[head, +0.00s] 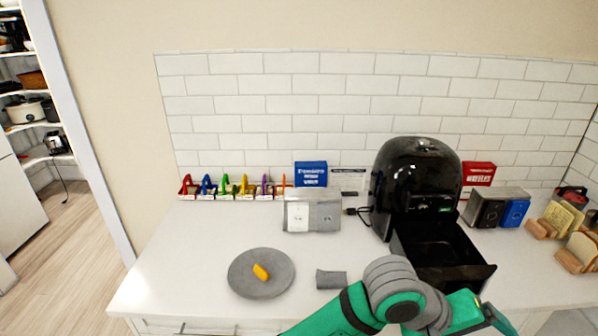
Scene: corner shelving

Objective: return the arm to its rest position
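My green and grey arm (398,300) reaches in from the bottom edge, bent over the front of the counter. Its far end runs to the lower right and leaves the picture. My gripper's fingers do not show, so what they hold, if anything, is hidden.
A black air fryer (418,180) stands on the white counter (200,240) with its drawer (445,258) pulled out close behind my arm. A round grey plate (243,280) holds an orange piece (261,272). A small grey item (331,280) lies beside my arm.

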